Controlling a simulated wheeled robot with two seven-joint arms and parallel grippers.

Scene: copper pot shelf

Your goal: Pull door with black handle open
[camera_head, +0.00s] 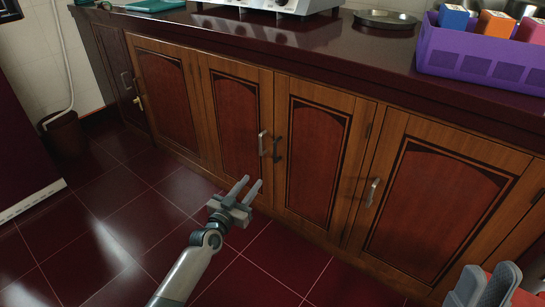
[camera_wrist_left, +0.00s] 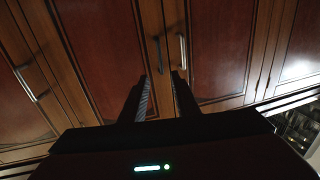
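The black handle (camera_head: 277,150) is an upright bar at the left edge of a wooden cabinet door (camera_head: 315,160) with a dark red panel. The door looks shut. The black handle also shows in the left wrist view (camera_wrist_left: 159,55), near the fingertips. My left gripper (camera_head: 247,187) is open and empty, in front of and below the handle in the head view. In the left wrist view, its two dark fingers (camera_wrist_left: 162,88) stand apart and point towards the doors. The black handle lies roughly between their lines, apart from them.
A silver handle (camera_head: 262,143) is close beside the black one, on the neighbouring door (camera_head: 237,120). The counter (camera_head: 350,55) overhangs the doors and carries a purple basket (camera_head: 480,60). Grey and red shapes (camera_head: 490,287) fill the lower right corner. The tiled floor before the doors is mostly clear.

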